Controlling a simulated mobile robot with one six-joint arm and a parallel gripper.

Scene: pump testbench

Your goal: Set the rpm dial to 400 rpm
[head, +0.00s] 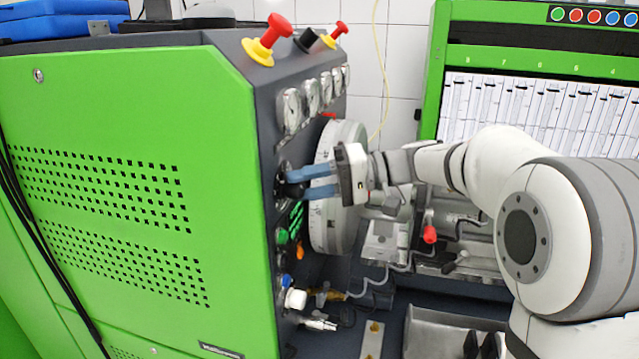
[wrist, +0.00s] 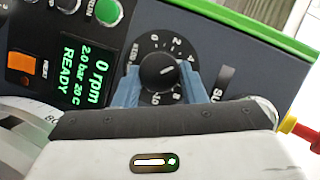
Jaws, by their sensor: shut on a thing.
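The rpm dial (wrist: 155,74) is a round black knob on a dark panel, with a white pointer line and white numbers around it. The pointer line leans to the right, toward the 4 side of the scale. My gripper (wrist: 158,84) has its two blue fingers on either side of the knob, shut on it. In the head view my gripper (head: 291,184) reaches left to the panel, and the dial (head: 281,182) is partly hidden behind its fingers. The green display (wrist: 85,72) reads 0 rpm, 2.0 bar, 20 C and READY.
A green button (wrist: 108,12) and an orange switch (wrist: 20,61) sit near the display. A large white graduated wheel (head: 330,225) stands close beside my gripper. Gauges (head: 312,97) line the panel above. Red-yellow knobs (head: 267,42) stand on top of the green cabinet (head: 130,110).

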